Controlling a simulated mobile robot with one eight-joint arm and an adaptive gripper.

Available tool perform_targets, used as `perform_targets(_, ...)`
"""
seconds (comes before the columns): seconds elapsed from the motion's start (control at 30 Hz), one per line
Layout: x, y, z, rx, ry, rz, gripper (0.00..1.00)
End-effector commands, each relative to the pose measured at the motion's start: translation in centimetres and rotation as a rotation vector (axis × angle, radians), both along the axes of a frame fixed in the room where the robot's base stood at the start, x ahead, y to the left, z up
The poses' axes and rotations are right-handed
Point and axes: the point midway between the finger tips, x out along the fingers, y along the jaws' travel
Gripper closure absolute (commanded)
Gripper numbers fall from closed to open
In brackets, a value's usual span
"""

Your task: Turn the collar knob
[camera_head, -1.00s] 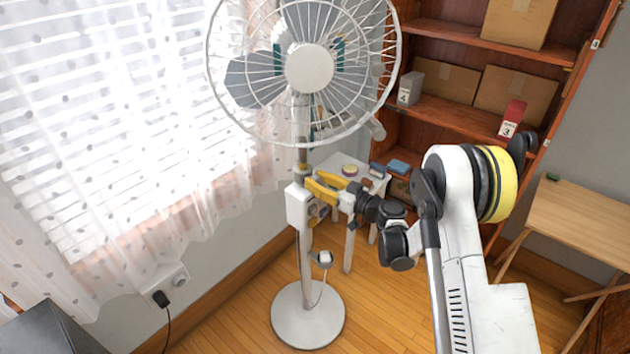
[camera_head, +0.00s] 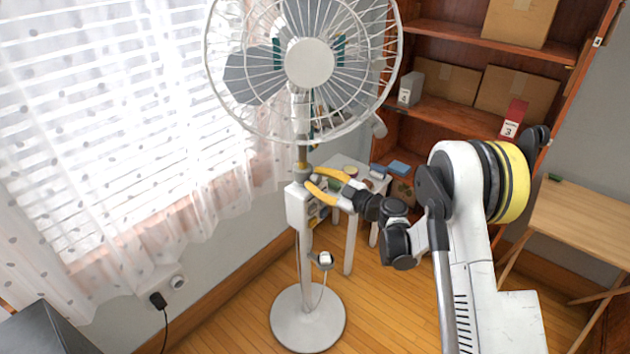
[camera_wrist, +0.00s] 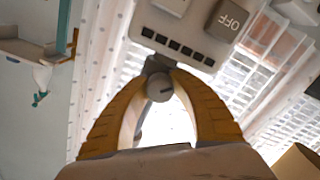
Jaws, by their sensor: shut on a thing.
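The standing fan has a white caged head (camera_head: 310,63), a pole and a round white base (camera_head: 307,317). A mark shows on the knob's round face. The control box, with an OFF button (camera_wrist: 229,20), is just beyond it. The knob is hidden in the head view.
A small white table (camera_head: 348,163) with small items stands close behind my gripper. A wooden shelf (camera_head: 455,110) with boxes is behind it. A curtained window (camera_head: 110,120) is at left, and a wooden desk (camera_head: 585,220) at right. Some floor is clear around the fan base.

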Motion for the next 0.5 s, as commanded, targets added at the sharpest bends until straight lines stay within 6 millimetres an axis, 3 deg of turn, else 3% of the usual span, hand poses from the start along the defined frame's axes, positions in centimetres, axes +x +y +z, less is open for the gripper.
perform_targets(0.5, 0.01, -0.01, 0.03, -0.034, -0.044, -0.001, 1.0)
